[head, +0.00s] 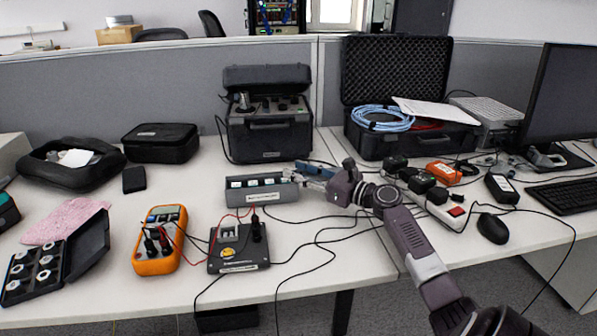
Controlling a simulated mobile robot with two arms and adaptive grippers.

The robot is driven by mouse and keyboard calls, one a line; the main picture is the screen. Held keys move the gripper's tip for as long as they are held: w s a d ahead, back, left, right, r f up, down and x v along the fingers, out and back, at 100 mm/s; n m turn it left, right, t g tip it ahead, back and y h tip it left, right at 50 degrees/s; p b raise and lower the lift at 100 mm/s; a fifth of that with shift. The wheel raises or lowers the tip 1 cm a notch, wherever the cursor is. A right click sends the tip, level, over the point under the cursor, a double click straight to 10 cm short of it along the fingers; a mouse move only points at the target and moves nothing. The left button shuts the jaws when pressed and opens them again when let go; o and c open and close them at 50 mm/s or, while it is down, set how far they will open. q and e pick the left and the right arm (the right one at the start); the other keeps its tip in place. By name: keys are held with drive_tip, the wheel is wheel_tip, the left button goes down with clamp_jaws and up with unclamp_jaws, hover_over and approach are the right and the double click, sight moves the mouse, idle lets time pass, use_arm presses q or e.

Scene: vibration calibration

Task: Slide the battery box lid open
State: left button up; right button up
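The battery box (262,197) is a long grey case near the middle of the desk, with several pale cells showing through its top. A label is on its front. My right gripper (298,174) reaches in from the right, its fingertips at the box's upper right end. I cannot tell whether they touch the box or hold its lid. The lid cannot be made out clearly; the gripper partly covers that end. A blue piece (318,166) lies just behind the gripper. My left gripper is not in view.
An orange multimeter (160,252) and a small dark device (238,262) with red and black leads stand in front. A large black instrument case (268,135) is behind. A power strip (436,210) with black adapters is at the right. Cables cross the desk.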

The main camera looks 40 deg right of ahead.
drive_tip(key=v, duration=1.2)
idle(0.5)
